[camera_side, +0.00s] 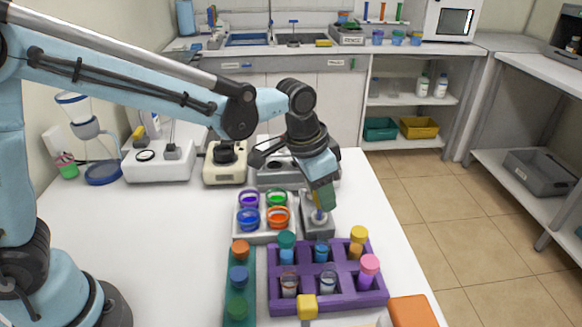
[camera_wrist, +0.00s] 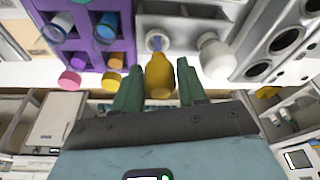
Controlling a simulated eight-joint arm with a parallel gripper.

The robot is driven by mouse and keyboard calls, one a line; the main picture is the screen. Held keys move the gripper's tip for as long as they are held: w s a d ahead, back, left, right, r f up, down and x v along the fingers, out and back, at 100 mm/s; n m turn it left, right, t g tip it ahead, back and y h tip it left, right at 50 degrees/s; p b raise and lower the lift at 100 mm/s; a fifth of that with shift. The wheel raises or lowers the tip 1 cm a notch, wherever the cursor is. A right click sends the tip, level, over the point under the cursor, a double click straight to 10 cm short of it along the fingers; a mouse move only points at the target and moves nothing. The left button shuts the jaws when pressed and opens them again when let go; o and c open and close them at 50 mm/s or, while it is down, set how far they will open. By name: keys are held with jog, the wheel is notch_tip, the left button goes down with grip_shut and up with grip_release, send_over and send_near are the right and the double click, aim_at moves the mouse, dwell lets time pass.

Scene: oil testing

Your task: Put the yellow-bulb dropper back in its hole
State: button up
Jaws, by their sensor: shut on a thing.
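The yellow-bulb dropper (camera_wrist: 160,76) is between the two green fingers of my gripper (camera_wrist: 158,85) in the wrist view, and they are shut on it. Its lower end meets a pale round hole (camera_wrist: 157,41) in the grey dropper stand (camera_wrist: 182,24). I cannot tell how far it is inside the hole. A white bulb (camera_wrist: 214,56) stands beside it in the same stand. In the side view my gripper (camera_side: 323,200) points down right over the grey stand (camera_side: 318,231), and its fingers mostly hide the yellow bulb.
A purple rack (camera_side: 375,296) with several capped vials stands in front of the stand. A white tray (camera_side: 243,238) with several coloured cups is close on the left. A teal strip (camera_side: 246,284) holds several more caps. Bench instruments (camera_side: 226,164) stand behind. An orange block (camera_side: 412,311) lies front right.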

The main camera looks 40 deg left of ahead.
jog(key=shift+f, duration=1.25)
dwell(0.3)
dwell(0.5)
jog(key=o, duration=0.8)
jog(key=shift+c, duration=0.2)
jog(key=v, duration=1.2)
jog(key=s+a+f+n+t, duration=0.2)
jog(key=s+a+n, duration=0.1)
jog(key=s+a, duration=0.2)
jog(key=s+a+f+n+t+y, duration=0.1)
jog(key=s+a+f+n+t, duration=0.1)
jog(key=s+a, duration=0.3)
jog(key=a+f+n, duration=0.1)
jog(key=a, duration=0.3)
jog(key=shift+s+y, duration=0.2)
jog(key=shift+y, duration=0.1)
